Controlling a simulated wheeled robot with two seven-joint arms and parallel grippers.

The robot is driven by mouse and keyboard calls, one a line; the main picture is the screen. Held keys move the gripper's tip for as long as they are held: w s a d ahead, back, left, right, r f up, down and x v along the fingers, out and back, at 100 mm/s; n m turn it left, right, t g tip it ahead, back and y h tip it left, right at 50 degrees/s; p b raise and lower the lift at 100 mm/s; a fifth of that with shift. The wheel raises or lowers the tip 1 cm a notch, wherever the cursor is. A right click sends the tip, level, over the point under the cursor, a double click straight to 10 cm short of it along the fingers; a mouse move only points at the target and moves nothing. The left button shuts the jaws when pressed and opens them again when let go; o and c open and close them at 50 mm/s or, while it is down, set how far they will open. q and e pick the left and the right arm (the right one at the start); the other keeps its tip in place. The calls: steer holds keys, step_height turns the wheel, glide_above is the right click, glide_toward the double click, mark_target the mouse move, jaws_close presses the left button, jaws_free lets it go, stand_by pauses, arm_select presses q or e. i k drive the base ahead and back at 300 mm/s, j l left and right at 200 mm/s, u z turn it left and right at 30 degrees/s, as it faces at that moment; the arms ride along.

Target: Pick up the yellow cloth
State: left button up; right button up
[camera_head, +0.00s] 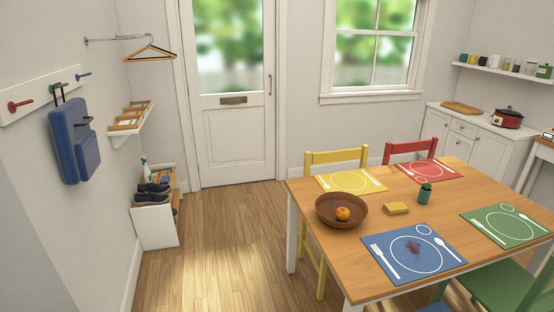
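The yellow cloth (397,208) is a small folded block lying on the wooden table (330,258), near its middle. It sits to the right of a brown bowl (328,218) and to the left of a small green pot with a plant (425,194), apart from both. Neither of my grippers is in view.
Yellow (351,181), red (429,171), green (508,226) and blue (414,253) placemats lie around the table; the blue one has a dark red stain. Chairs stand around it. The floor (220,240) left of the table is clear.

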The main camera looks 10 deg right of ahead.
mark_target(399, 207)
steer(key=i+j+z, duration=0.15)
steer(key=i, duration=0.35)
steer(key=i+j+z, duration=0.1)
steer(key=i, duration=0.45)
steer(key=i+j+z, duration=0.1)
steer(key=z, duration=0.35)
steer(key=i+j+z, duration=0.15)
steer(key=z, duration=0.35)
steer(key=i+j+z, duration=0.25)
steer(key=z, duration=0.2)
steer(key=j+z, duration=0.25)
steer(key=z, duration=0.2)
steer(key=i+j, duration=0.05)
